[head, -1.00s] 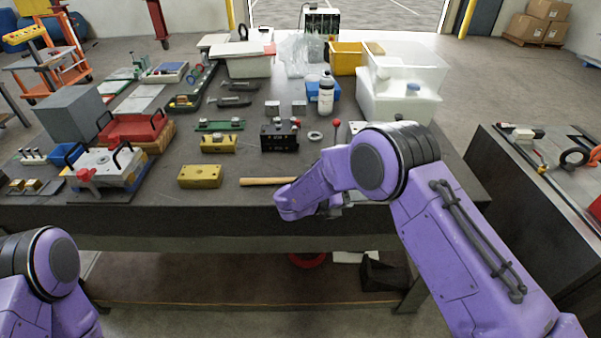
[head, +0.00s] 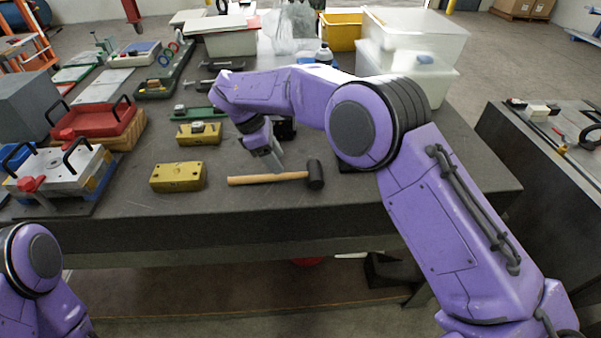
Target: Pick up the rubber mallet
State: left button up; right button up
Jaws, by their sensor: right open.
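The rubber mallet (head: 270,178) lies flat near the front edge of the dark workbench (head: 330,206). Its wooden handle points left and its black head is at the right. My right gripper (head: 272,166) is open and points down just behind the handle. It seems apart from the handle, but the exact gap is hard to judge. My right forearm arches over the bench and hides part of what stands behind. My left arm shows at the lower left, and its gripper is out of view.
A yellow block (head: 178,177) lies left of the handle, with another yellow mould base (head: 199,133) behind it. A mould with black handles (head: 55,170) and a red tray (head: 98,122) stand at the left. Translucent bins (head: 415,45) stand at the back right. Bench in front of the mallet is clear.

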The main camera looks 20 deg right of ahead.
aim_at(286, 174)
jog(key=p+x, duration=0.2)
jog(key=x, duration=0.3)
jog(key=shift+w+d+f+p, duration=0.15)
jog(key=shift+f+p, duration=0.1)
jog(key=shift+p, duration=0.15)
jog(key=shift+f, duration=0.25)
grip_shut()
dwell(0.7)
